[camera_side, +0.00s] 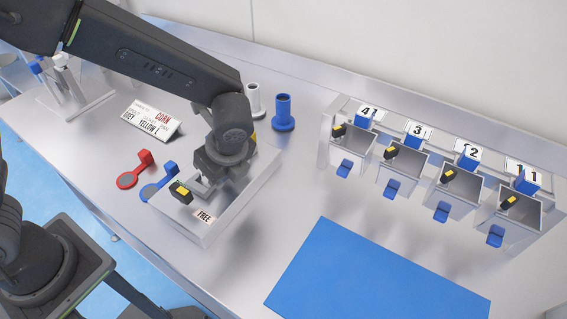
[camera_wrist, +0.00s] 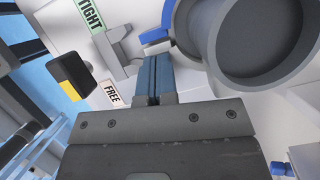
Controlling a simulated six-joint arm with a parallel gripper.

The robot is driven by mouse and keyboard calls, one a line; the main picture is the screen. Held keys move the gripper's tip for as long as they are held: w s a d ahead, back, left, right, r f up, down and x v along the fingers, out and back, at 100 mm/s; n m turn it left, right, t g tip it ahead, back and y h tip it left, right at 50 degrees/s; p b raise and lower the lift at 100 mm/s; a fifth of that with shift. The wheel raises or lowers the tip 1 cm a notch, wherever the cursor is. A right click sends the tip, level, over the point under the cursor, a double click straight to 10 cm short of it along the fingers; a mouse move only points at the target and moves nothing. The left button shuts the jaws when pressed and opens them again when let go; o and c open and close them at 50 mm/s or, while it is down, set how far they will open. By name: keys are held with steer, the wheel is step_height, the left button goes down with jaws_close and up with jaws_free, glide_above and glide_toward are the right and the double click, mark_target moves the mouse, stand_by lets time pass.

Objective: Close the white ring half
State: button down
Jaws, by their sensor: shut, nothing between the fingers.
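My gripper (camera_side: 205,186) points down over an open metal box (camera_side: 262,178) in the side view. In the wrist view its two blue-grey fingers (camera_wrist: 156,58) lie together, shut and empty. Just right of the fingertips is a large grey round piece (camera_wrist: 207,25) with a dark hollow, edged by a blue part (camera_wrist: 167,16). I cannot tell whether this is the white ring half or whether the fingers touch it. In the side view my wrist hides this area. A lever with a black and yellow handle (camera_wrist: 71,76) sits left of the fingers; it shows in the side view (camera_side: 181,190).
Labels FREE (camera_wrist: 112,92) and TIGHT (camera_wrist: 91,16) flank the lever. Red (camera_side: 128,180) and blue (camera_side: 153,192) scoops lie left of the box. White (camera_side: 254,102) and blue (camera_side: 284,112) spools stand behind. Several numbered bins (camera_side: 353,146) line the right; a blue mat (camera_side: 375,280) is clear.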

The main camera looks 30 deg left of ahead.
steer(key=shift+w+r, duration=0.1)
steer(key=shift+w, duration=0.1)
steer(key=v, duration=0.9)
steer(key=s+a+r+n+t+h, duration=0.2)
steer(key=s+a+n, duration=0.4)
steer(key=n, duration=0.4)
steer(key=s+a+r+n+t+h, duration=0.2)
steer(key=s+a+r+n, duration=0.3)
steer(key=a+n, duration=0.3)
steer(key=shift+s+a+n+t, duration=0.25)
steer(key=shift+s+n+t, duration=0.25)
steer(key=shift+s+n, duration=0.4)
steer(key=shift+w, duration=0.2)
